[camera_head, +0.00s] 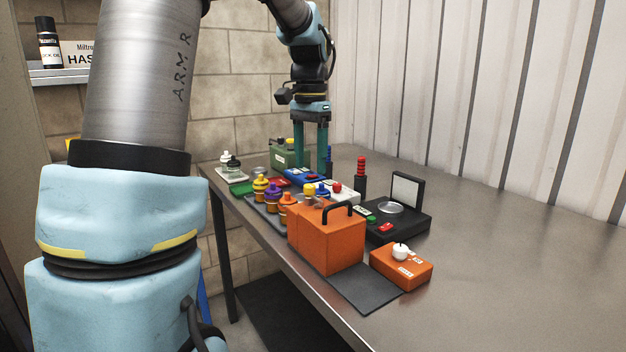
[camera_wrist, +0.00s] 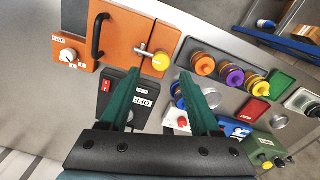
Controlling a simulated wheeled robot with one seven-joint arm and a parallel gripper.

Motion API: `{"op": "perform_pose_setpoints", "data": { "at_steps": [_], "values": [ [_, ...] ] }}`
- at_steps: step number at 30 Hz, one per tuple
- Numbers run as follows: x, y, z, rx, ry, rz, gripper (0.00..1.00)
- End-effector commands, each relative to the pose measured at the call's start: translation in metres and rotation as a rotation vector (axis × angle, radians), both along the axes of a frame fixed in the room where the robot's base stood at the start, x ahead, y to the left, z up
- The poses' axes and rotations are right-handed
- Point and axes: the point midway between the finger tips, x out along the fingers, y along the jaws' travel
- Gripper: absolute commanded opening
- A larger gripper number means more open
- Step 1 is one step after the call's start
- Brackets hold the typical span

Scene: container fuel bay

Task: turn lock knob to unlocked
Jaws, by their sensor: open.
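A small orange box (camera_head: 408,268) with a white knob (camera_head: 400,251) on top sits near the front of the table in the head view. Labels are on the box, too small to read. In the wrist view the white knob (camera_wrist: 68,55) is at the upper left, on the orange surface (camera_wrist: 64,38). My gripper (camera_head: 310,172) is open and empty, pointing down over the far end of the table, well away from the knob. In the wrist view its green fingers (camera_wrist: 160,78) are spread apart, with the knob to the left of them.
A large orange case (camera_head: 328,239) with a black handle stands beside the small box. A black device (camera_head: 398,224) with a raised lid is behind it. Several coloured caps and a red-topped post (camera_head: 361,176) stand farther back. The table's right side is clear.

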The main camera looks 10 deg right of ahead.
Motion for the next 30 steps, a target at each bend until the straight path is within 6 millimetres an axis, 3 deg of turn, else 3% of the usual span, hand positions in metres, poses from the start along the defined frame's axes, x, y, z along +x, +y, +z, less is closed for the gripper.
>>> {"op": "perform_pose_setpoints", "data": {
  "at_steps": [3,9,20,30],
  "values": [
    [-0.001,0.0,-0.021,0.001,0.003,0.001,0.64],
    [0.0,0.0,-0.043,0.001,0.002,0.001,0.64],
    [0.0,0.0,-0.049,-0.001,-0.001,0.001,0.64],
    [0.0,0.0,-0.049,0.0,0.0,0.001,0.28]
  ]
}}
